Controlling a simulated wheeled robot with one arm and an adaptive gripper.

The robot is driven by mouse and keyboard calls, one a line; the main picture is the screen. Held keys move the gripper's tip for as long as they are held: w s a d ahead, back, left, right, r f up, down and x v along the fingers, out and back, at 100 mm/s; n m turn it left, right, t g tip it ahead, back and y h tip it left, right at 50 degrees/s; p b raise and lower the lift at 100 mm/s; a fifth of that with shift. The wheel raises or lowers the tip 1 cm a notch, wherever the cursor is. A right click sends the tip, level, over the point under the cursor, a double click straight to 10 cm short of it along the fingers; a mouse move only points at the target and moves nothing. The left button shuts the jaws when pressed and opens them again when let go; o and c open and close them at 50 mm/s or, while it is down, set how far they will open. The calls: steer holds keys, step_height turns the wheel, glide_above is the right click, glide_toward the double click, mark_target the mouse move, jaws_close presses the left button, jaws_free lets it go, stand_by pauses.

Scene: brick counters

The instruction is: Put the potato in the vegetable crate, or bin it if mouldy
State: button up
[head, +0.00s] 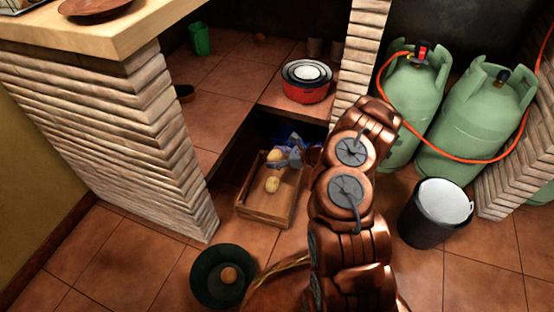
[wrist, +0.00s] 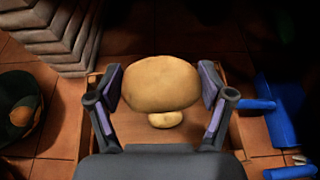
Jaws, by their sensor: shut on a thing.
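My gripper (head: 287,160) is shut on a potato (wrist: 160,82), one finger on each side of it in the wrist view. The held potato (head: 274,155) is plain tan, with no dark or fuzzy patches on the side I see; its far side is hidden. It is over the wooden crate (head: 258,217), toward the crate's back. A second, similar potato (head: 272,184) lies in the crate and shows below the held one in the wrist view (wrist: 165,119). A black bin with a pale inside (head: 437,212) stands at the right.
A dark green round container (head: 199,289) with a brown round item (head: 228,275) in it stands left of the crate. Blue things (head: 293,138) lie behind the crate. Brick piers (head: 120,130), a shelf with red pots (head: 303,90) and green gas cylinders (head: 465,125) surround the area.

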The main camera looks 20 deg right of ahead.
steer(key=shift+s+d+f, duration=0.15)
steer(key=shift+d+f, duration=0.05)
steer(key=shift+f, duration=0.5)
step_height(320, 180, down, 6)
steer(key=b, duration=0.2)
steer(key=shift+r+b, duration=0.25)
steer(key=shift+b, duration=0.1)
steer(key=o, duration=1.1)
steer(key=v, duration=1.2)
steer(key=shift+f, duration=0.15)
